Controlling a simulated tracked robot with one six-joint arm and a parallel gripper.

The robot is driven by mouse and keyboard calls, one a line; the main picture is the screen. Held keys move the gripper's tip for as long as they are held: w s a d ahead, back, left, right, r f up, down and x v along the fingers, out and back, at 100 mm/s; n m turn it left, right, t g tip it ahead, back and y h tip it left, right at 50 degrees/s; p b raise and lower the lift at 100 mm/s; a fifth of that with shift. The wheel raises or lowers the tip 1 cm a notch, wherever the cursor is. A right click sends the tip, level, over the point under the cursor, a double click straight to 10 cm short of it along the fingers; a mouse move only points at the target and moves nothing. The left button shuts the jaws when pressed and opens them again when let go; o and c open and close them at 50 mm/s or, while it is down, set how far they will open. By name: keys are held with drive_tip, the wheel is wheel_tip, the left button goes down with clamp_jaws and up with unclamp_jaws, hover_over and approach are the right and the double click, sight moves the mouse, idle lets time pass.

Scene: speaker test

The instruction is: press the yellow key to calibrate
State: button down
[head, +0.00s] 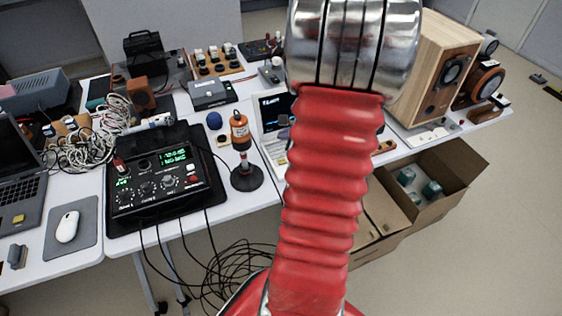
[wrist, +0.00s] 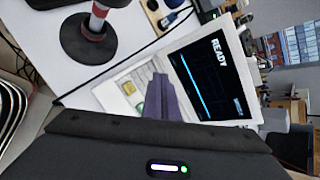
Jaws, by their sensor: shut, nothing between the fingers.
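The test unit is a white instrument (wrist: 105,95) with a keypad and a dark screen (wrist: 215,72) that reads READY, in the wrist view. A yellow key (wrist: 128,87) shows on its panel, left of my gripper, with a small greenish key (wrist: 139,108) close by. My gripper (wrist: 161,82) is shut and empty, its dark fingers over the keypad side of the unit and hiding part of it. I cannot tell its height above the keys. In the head view the white instrument (head: 268,101) is partly hidden behind my red arm, and my fingertips are out of sight.
An orange and black post on a round base (head: 246,178) stands left of the unit; it shows in the wrist view too (wrist: 90,40). A black control box (head: 155,190) is further left. A wooden speaker (head: 435,70) stands at the right, with open cartons (head: 445,180) on the floor.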

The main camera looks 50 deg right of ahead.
drive_tip(key=shift+f, duration=0.1)
drive_tip(key=shift+f, duration=4.3)
drive_tip(key=shift+s+f, duration=0.1)
drive_tip(key=shift+f, duration=0.75)
drive_tip(key=shift+r, duration=0.9)
drive_tip(key=shift+r, duration=2.5)
